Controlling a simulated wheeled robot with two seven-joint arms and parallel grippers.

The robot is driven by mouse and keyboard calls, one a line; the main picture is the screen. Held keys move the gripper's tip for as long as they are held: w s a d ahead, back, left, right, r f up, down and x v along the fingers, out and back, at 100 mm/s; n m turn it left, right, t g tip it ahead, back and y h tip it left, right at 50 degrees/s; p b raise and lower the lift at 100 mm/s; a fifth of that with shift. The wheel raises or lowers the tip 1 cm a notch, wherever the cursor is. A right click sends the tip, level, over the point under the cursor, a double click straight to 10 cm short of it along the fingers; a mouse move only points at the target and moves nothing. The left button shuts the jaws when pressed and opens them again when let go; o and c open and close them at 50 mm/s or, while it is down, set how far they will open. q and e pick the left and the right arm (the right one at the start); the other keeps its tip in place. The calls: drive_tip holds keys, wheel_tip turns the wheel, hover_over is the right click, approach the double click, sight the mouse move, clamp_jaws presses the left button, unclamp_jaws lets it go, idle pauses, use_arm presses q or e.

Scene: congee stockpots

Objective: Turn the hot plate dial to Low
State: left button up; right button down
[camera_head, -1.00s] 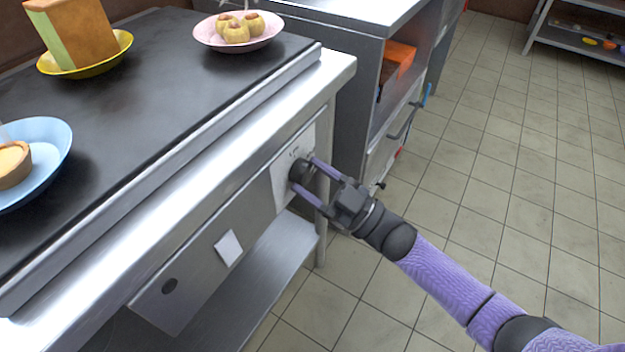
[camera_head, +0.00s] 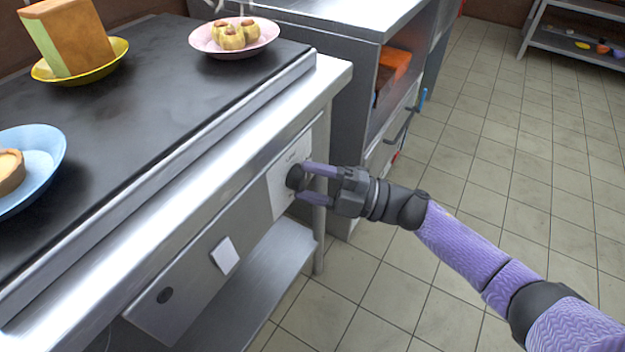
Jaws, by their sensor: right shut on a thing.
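The hot plate (camera_head: 150,125) is a long dark slab on a steel counter. Its dial (camera_head: 295,177) is a black round knob on a white label plate (camera_head: 281,190) at the right end of the front panel. My right gripper (camera_head: 303,183) comes in from the right with its two purple fingers shut on the dial, one above the other. The fingers hide part of the dial, and the label's marks are too small to read. My left gripper is not in view.
A yellow plate (camera_head: 112,62) with a cake block, a pink plate (camera_head: 268,38) with small pastries and a blue plate (camera_head: 50,165) with a tart stand on the hot plate. A steel cabinet (camera_head: 345,75) stands behind. The tiled floor (camera_head: 500,150) at right is clear.

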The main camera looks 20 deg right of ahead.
drive_tip(key=shift+n, duration=0.6)
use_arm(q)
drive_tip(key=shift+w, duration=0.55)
use_arm(e)
drive_tip(key=shift+n+g+h, duration=0.3)
drive_tip(key=shift+n, duration=0.2)
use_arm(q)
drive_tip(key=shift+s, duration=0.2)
use_arm(e)
drive_tip(key=shift+c, duration=1.9)
unclamp_jaws()
drive_tip(key=o, duration=0.3)
use_arm(q)
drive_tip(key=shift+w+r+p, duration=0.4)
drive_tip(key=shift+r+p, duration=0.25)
drive_tip(key=shift+p, duration=0.2)
use_arm(e)
drive_tip(key=v, duration=1)
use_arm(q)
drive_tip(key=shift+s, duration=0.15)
